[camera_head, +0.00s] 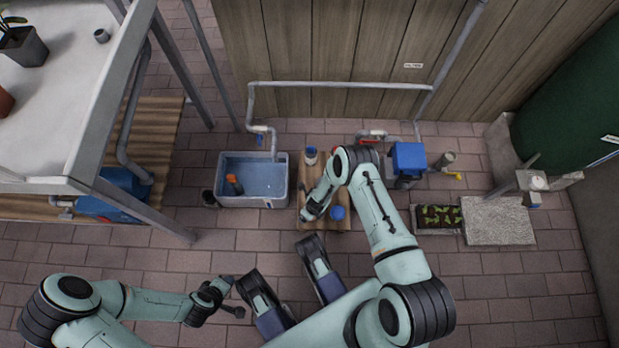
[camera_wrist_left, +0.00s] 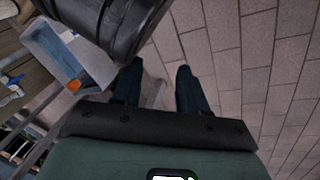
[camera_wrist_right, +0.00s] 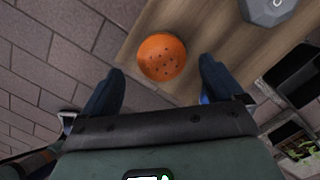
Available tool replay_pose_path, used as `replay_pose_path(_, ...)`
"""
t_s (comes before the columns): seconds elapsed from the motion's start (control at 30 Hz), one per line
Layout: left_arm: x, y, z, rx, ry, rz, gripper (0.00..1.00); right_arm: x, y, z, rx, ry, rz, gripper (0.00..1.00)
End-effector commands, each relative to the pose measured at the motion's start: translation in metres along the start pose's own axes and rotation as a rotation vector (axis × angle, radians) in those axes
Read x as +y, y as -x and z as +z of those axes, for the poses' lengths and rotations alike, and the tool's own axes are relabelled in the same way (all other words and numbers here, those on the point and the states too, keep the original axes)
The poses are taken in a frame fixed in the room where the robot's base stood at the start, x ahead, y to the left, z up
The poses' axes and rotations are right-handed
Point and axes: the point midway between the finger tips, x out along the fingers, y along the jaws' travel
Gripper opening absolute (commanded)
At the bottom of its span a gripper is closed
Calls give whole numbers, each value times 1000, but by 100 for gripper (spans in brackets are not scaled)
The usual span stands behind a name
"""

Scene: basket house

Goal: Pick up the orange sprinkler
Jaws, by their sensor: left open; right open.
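In the right wrist view the orange sprinkler (camera_wrist_right: 162,57), a rounded head with small dark holes, rests on a wooden bench (camera_wrist_right: 200,28) near its edge. My right gripper (camera_wrist_right: 160,90) is open, its fingers pointing toward the sprinkler, which shows between them with nothing gripped. In the head view my right gripper (camera_head: 310,212) is over the left part of the bench (camera_head: 335,222), and the sprinkler is not visible there. My left gripper (camera_head: 232,292) is open and empty over the paving at lower left; its fingers also show in the left wrist view (camera_wrist_left: 157,85).
A water-filled basin (camera_head: 270,160) holding an orange-topped item (camera_head: 234,184) stands left of the bench. A blue box (camera_head: 408,157) and a planter (camera_head: 440,216) are to the right. A white table (camera_head: 75,75) is at upper left. Front paving is mostly clear.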

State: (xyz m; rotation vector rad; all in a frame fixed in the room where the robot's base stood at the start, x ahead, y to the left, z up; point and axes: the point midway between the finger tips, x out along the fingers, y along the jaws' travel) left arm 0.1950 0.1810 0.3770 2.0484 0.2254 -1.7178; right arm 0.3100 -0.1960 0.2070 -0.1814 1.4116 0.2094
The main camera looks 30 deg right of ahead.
Motion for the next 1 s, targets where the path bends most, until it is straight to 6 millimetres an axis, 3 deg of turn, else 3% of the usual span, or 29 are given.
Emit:
replay_pose_path(0.33,-32,-28,42,-133,36,-59,43,-2,-43,2,2,0,1,94)
replay_pose_path(0.67,-37,-28,48,-156,42,-69,43,-2,-47,2,0,-1,1,94)
replay_pose_path(0.7,-37,-28,48,-156,42,-69,43,-2,-47,2,0,-1,1,87)
replay_pose_path(0.87,-37,-28,48,-155,42,-68,43,-2,-47,2,0,-1,1,35)
replay_pose_path(1.0,-37,-28,48,-154,41,-68,43,-2,-47,2,0,-1,1,34)
